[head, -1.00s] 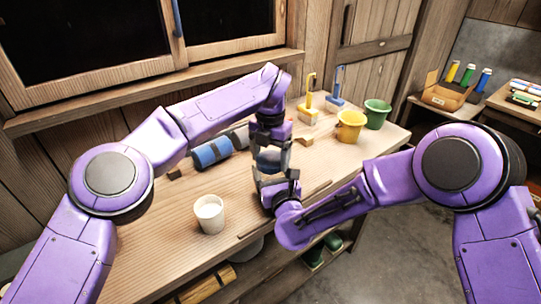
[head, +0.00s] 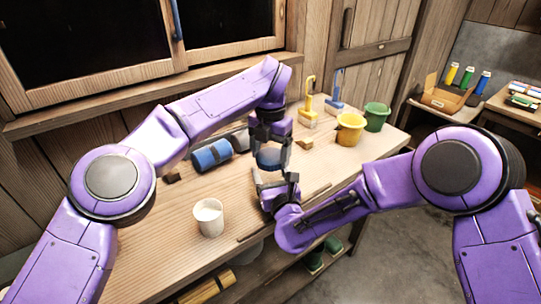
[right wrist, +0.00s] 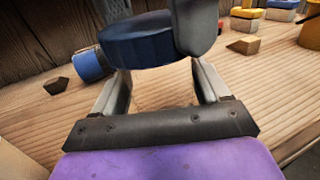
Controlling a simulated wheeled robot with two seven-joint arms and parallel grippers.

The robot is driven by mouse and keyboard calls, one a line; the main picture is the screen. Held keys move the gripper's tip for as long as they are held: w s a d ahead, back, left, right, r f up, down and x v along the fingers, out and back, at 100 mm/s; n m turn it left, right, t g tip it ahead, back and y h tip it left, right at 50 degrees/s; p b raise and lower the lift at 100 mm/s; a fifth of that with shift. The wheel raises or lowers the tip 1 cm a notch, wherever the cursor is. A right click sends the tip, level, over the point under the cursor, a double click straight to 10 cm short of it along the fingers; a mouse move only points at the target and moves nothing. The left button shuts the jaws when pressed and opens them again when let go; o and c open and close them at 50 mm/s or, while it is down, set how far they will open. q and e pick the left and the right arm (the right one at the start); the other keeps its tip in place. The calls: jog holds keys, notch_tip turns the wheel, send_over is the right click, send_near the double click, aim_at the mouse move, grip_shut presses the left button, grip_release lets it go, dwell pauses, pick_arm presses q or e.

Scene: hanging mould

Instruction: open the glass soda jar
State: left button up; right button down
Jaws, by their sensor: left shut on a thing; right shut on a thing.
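The blue lid (head: 268,158) of the glass soda jar is between the fingers of my left gripper (head: 270,153), which comes down from above and is shut on it. The lid also shows at the top of the right wrist view (right wrist: 150,42), with a grey left finger against its right side. My right gripper (right wrist: 158,88) is below the lid, shut on the jar body, its two fingers spread apart on either side. The clear glass between them is hard to make out. I cannot tell whether lid and glass still touch.
A white cup (head: 209,217) stands at the near left of the wooden bench (head: 165,245). A blue roll (head: 211,154) lies behind it. Yellow (head: 350,129) and green (head: 377,116) buckets and upright brushes stand at the far right. A wooden strip lies near the front edge.

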aim_at(270, 155)
pick_arm(q)
jog(key=shift+r, duration=0.1)
pick_arm(e)
jog(key=shift+s+f, duration=0.15)
jog(key=shift+f, duration=0.25)
pick_arm(q)
jog(key=shift+r, duration=1.95)
pick_arm(e)
jog(key=shift+c, duration=0.6)
grip_release()
pick_arm(q)
jog(key=shift+w+a+f, duration=0.1)
jog(key=shift+w+f, duration=0.05)
jog(key=shift+w, duration=0.05)
pick_arm(e)
jog(key=shift+o, duration=0.6)
jog(key=shift+w+r, duration=0.1)
jog(key=shift+w, duration=0.1)
